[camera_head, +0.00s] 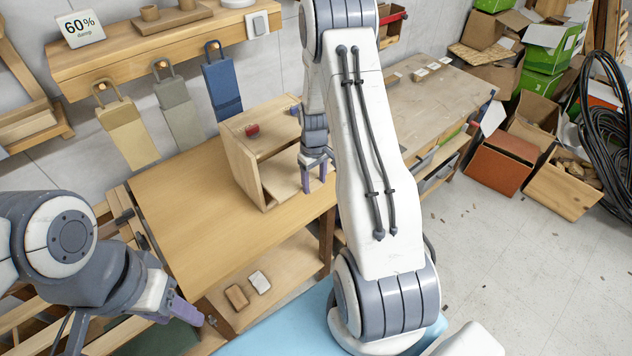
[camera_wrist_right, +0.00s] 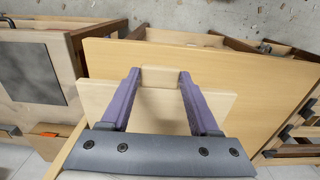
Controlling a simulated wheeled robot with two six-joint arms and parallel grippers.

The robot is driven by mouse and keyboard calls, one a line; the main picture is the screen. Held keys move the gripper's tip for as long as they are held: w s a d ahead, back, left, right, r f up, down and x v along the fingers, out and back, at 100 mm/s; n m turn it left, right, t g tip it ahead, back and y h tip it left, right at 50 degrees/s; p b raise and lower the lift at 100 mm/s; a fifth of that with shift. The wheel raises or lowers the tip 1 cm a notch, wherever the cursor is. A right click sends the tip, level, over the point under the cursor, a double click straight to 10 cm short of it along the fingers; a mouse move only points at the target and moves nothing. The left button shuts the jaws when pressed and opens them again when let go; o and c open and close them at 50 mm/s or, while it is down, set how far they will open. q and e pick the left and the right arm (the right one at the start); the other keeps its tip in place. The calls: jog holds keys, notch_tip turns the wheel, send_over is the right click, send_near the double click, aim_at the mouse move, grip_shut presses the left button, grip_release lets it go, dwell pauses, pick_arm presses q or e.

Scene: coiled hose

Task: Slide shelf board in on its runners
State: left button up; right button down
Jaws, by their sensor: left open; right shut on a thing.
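An open-fronted wooden cabinet (camera_head: 243,169) stands on the workbench. My right gripper (camera_head: 318,180) is at the cabinet's open front, its purple fingers pointing down. In the right wrist view the right gripper (camera_wrist_right: 160,95) is shut on the pale shelf board (camera_wrist_right: 215,103), with the fingers on either side of a small wooden block at the board's edge. How far the board sits on its runners cannot be told; the runners are hidden. My left gripper (camera_head: 188,311) is open and empty at the lower left, away from the cabinet.
A small red object (camera_head: 252,130) lies on the cabinet top. The workbench (camera_head: 185,200) is clear left of the cabinet. Tool pouches hang behind it, below a wall shelf (camera_head: 165,45). Two small blocks (camera_head: 259,282) lie on the lower shelf. Cardboard boxes (camera_head: 503,160) stand on the floor at right.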

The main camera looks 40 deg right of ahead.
jog(key=shift+w+a, duration=0.2)
jog(key=shift+w, duration=2.65)
jog(key=shift+c, duration=0.2)
grip_release()
jog(key=shift+r+b, duration=0.1)
jog(key=shift+b, duration=0.2)
jog(key=shift+r, duration=0.25)
notch_tip(320, 180, up, 10)
jog(key=b, duration=0.3)
jog(key=shift+f, duration=0.1)
